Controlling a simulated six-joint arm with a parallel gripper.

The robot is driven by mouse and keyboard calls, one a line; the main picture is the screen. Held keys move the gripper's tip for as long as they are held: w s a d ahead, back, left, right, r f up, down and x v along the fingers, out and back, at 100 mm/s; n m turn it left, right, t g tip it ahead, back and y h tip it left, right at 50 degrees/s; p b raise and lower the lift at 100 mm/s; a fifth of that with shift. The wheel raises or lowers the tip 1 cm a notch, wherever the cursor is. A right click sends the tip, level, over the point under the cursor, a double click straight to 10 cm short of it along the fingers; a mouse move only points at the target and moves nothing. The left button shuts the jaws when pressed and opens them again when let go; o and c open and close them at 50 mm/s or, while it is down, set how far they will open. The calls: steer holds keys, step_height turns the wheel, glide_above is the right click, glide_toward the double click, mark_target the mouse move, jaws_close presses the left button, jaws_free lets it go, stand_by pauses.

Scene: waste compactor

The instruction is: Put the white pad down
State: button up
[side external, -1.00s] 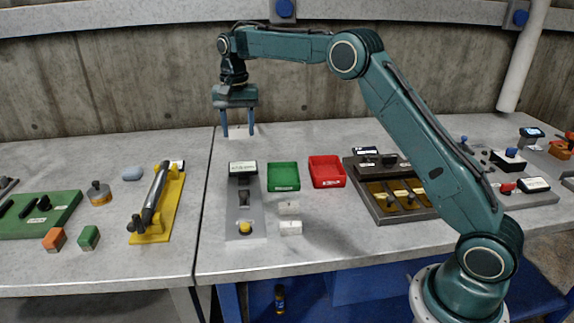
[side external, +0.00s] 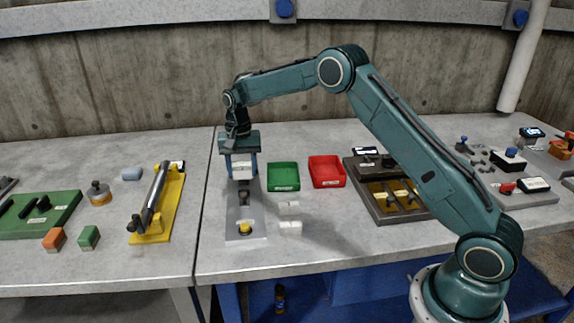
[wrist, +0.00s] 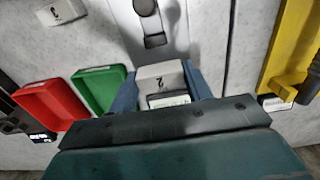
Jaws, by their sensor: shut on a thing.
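A white pad marked "2" (wrist: 160,76) sits between the two blue fingers of my gripper (wrist: 165,88) in the wrist view, and the fingers are shut on its sides. In the side view my gripper (side external: 241,170) points down over the back end of the grey compactor (side external: 245,226), with the pad (side external: 241,171) pale between the fingers. A small display (wrist: 168,100) shows right behind the pad in the wrist view. The pad's underside is hidden, so I cannot tell whether it touches anything below.
A green tray (side external: 284,177) and a red tray (side external: 327,172) stand right of the compactor. Two white blocks (side external: 289,208) (side external: 291,228) lie in front of the green tray. A yellow fixture (side external: 158,205) stands to the left. Bare table lies between it and the compactor.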

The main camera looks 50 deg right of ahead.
mark_target(243, 178)
steer(key=shift+f, duration=2.15)
steer(key=shift+f, duration=0.15)
steer(key=o, duration=1)
steer(key=shift+c, duration=0.2)
step_height(243, 178, up, 12)
steer(key=shift+r, duration=0.2)
steer(key=shift+s+r, duration=0.1)
